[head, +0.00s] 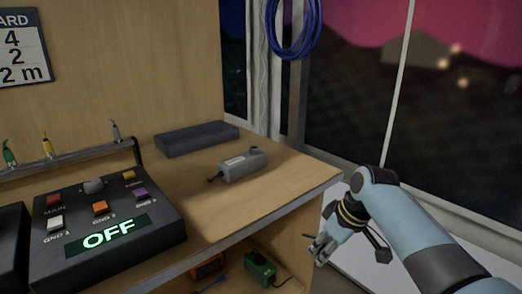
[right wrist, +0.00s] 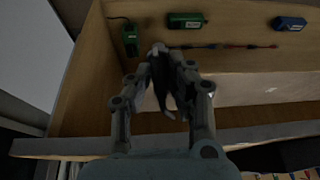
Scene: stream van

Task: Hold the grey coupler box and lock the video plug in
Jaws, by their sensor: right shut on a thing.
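The grey coupler box (head: 242,166) lies on the wooden worktop near its right part, with a round fitting on top at one end and a short dark stub at the other. My right gripper (head: 318,250) is beyond the worktop's right edge and lower than its top, apart from the box. In the right wrist view its fingers (right wrist: 167,55) are shut on a small dark grey thing (right wrist: 165,95) with a thin tail. It is too dark to tell whether this is the video plug. My left gripper is not in view.
A control box (head: 105,225) reading OFF stands at the left. Behind it a rail (head: 75,157) holds small green, yellow and grey plugs. A dark flat block (head: 197,139) lies behind the coupler box. A lower shelf holds a green box (head: 259,268). A blue cable coil (head: 294,30) hangs at the back.

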